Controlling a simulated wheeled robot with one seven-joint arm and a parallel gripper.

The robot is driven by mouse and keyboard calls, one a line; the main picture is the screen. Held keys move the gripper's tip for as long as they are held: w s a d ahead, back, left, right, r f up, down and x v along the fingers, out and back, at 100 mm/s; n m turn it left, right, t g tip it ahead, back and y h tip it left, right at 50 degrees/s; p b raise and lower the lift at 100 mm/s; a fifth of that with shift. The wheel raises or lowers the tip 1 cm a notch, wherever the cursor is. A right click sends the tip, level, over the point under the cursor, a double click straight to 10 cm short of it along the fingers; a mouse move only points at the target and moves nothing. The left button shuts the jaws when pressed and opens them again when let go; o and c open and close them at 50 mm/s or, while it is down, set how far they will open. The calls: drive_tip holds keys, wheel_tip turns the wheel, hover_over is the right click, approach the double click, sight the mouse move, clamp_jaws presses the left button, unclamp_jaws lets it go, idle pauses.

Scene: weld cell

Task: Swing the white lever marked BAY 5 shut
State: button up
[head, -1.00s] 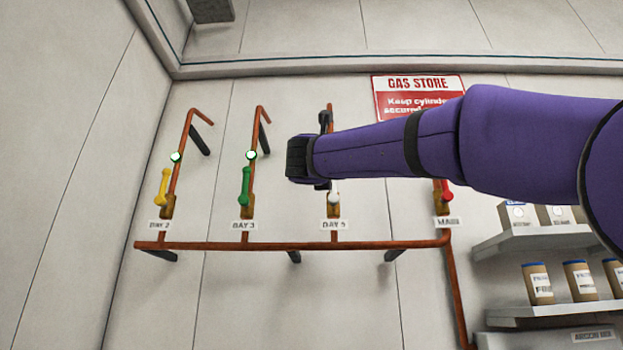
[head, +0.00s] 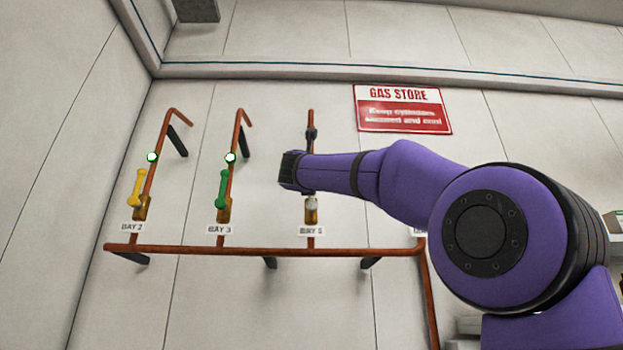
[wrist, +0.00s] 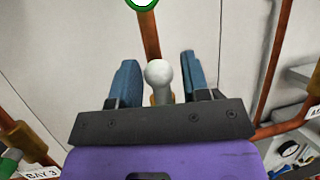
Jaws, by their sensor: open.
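The white lever (head: 311,203) sits on a brass valve on the third copper pipe, above a tag (head: 311,231) that seems to read BAY 5. In the head view my gripper and arm hide most of it. In the wrist view the lever's round white end (wrist: 159,73) stands between the two blue fingers of my gripper (wrist: 157,82). The fingers are open, with a gap showing on each side of the lever. In the head view my gripper (head: 292,168) is in front of the pipe, just above the valve.
A green lever (head: 222,190) at BAY 3 and a yellow lever (head: 137,188) at BAY 2 stand to the left. A copper header pipe (head: 200,249) runs below. A red GAS STORE sign (head: 403,109) hangs above my arm. Shelves at right are mostly hidden.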

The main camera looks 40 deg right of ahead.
clamp_jaws()
drive_tip(key=shift+d+m, duration=0.15)
drive_tip(key=shift+m, duration=0.15)
drive_tip(key=s+d+f+m+g+y, duration=0.2)
drive_tip(key=s+d+f+m+g, duration=0.2)
drive_tip(key=m, duration=1.5)
drive_tip(key=shift+s+d+f+g+y, duration=0.2)
drive_tip(key=shift+d+f+g+y, duration=0.2)
drive_tip(key=shift+d+f+g, duration=1.1)
drive_tip(key=shift+a+f, duration=0.4)
drive_tip(key=shift+f, duration=0.1)
